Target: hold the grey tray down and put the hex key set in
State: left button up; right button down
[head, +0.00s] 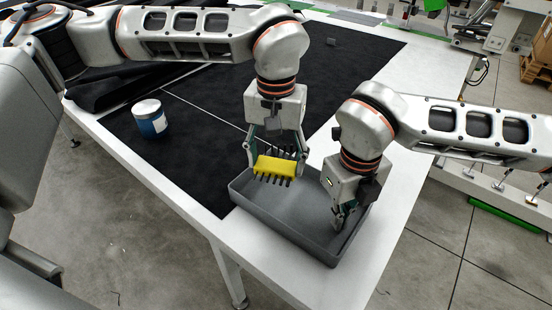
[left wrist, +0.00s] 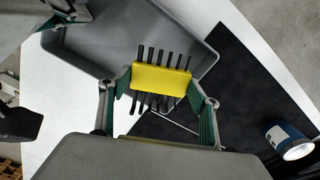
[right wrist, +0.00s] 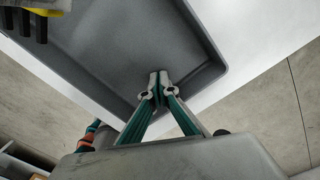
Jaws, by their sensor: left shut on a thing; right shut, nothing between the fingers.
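The grey tray (head: 291,233) sits on the white table near its front edge and looks empty inside. The hex key set (head: 276,167) is a yellow holder with several black keys. My left gripper (head: 274,160) is shut on it and holds it over the tray's far left part. The set shows between the fingers in the left wrist view (left wrist: 160,79). My right gripper (head: 340,222) is shut and empty, with its fingertips down inside the tray near its right end. In the right wrist view the closed fingertips (right wrist: 158,82) appear at the tray floor; contact is not certain.
A blue and white can (head: 149,118) stands on the black mat (head: 200,150) left of the tray. A small grey block (head: 331,42) lies far back on the mat. The white table edge (head: 385,250) is bare right of the tray.

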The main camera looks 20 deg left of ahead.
aim_at(276, 192)
jog(key=shift+f, duration=0.55)
dwell(0.9)
pick_arm(q)
jog(key=shift+f, duration=0.85)
jog(key=shift+f, duration=0.35)
jog(key=shift+f, duration=1)
pick_arm(e)
jog(key=shift+s, duration=0.1)
pick_arm(q)
jog(key=shift+f, duration=0.35)
jog(key=shift+f, duration=0.9)
pick_arm(e)
jog(key=shift+f, duration=0.1)
pick_arm(q)
jog(key=o, duration=1.4)
